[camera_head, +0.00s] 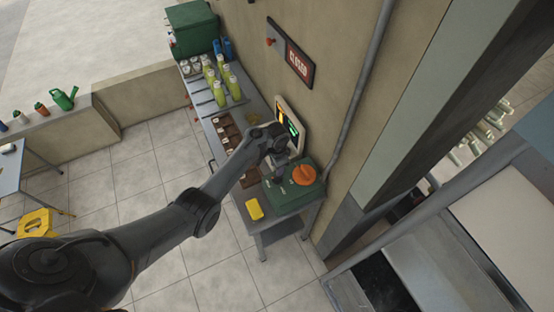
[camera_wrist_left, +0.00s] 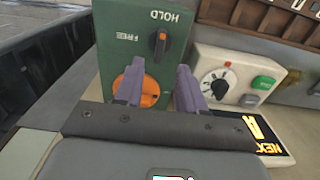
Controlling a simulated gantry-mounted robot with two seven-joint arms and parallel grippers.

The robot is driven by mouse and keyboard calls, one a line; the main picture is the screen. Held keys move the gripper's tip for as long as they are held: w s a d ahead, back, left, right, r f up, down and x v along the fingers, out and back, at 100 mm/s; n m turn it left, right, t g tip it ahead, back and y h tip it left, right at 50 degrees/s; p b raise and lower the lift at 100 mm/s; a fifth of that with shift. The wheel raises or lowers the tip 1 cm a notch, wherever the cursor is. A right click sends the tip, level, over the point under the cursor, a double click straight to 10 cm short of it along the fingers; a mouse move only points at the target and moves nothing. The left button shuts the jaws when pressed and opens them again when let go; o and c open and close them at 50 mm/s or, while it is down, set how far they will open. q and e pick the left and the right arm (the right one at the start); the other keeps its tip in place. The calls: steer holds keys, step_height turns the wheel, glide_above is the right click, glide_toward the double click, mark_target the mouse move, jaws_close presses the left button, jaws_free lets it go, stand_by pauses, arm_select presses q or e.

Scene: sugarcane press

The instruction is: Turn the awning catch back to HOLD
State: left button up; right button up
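The awning catch (camera_wrist_left: 158,45) is a black knob with an orange mark on a green box (camera_wrist_left: 180,15), seen in the left wrist view. HOLD is printed above it and FREE to its left. Its orange mark is at the top, on the HOLD side. A larger orange knob (camera_wrist_left: 136,88) sits below, partly behind a finger. My left gripper (camera_wrist_left: 160,68) is open, its purple fingers apart just below the catch with nothing visible between them. In the head view the green box (camera_head: 284,198) and orange knob (camera_head: 304,175) lie by my left gripper (camera_head: 282,172). My right gripper is not visible.
A white dial panel (camera_wrist_left: 210,62) with green and grey buttons stands right of the green box. A lit screen (camera_head: 293,125) is on the wall. The metal table (camera_head: 272,222) carries a yellow item (camera_head: 254,209), brown trays and several bottles (camera_head: 222,72).

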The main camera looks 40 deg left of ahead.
arm_select(q)
steer(key=shift+r, duration=1.8)
steer(key=shift+f, duration=0.1)
